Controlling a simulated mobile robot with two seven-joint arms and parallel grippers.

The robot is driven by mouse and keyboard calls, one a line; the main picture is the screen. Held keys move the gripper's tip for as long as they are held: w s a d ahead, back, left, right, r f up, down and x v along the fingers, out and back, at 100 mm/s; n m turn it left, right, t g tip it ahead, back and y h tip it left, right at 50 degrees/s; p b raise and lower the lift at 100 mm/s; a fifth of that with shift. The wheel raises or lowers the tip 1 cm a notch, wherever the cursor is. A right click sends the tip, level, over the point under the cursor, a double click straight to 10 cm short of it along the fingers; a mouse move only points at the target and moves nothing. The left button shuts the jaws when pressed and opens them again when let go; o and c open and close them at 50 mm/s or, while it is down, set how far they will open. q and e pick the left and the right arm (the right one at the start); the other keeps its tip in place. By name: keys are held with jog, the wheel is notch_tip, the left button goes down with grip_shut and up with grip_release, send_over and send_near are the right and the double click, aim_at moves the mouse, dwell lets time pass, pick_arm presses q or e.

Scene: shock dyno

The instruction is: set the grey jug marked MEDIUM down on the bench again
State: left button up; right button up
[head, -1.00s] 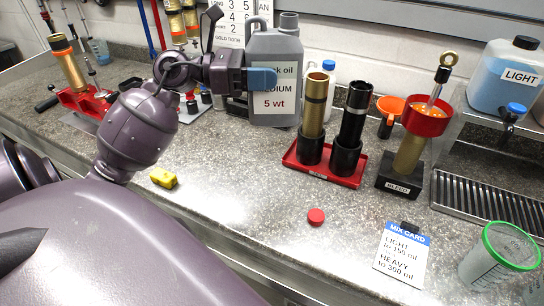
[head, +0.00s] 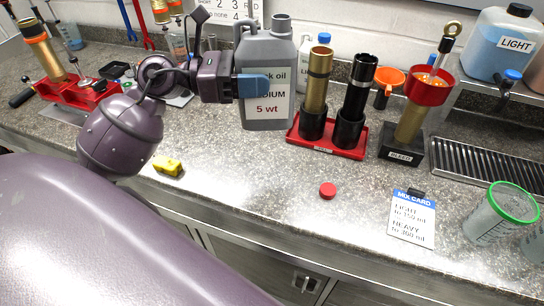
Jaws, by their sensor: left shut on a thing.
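The grey jug (head: 283,52) stands upright at the back of the bench (head: 255,165), left of the red tray. Its white label reads "5 wt" with part of "MEDIUM" above. My left gripper (head: 254,85) is shut on the jug from the left, and its blue finger covers part of the label. The jug's base is low, at or close to the bench top; I cannot tell whether it touches. My right gripper is not in view.
A red tray (head: 300,139) with gold and black cylinders is close right of the jug. A white bottle (head: 304,52) stands behind. A yellow block (head: 167,166), red cap (head: 327,190) and mix card (head: 411,218) lie in front.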

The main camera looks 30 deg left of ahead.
pick_arm(q)
notch_tip(320, 180, down, 17)
jog(key=b, duration=0.1)
dwell(0.5)
jog(key=shift+f, duration=0.1)
jog(key=o, duration=1.4)
jog(key=shift+b+v, duration=1.2)
jog(key=shift+v, duration=4.8)
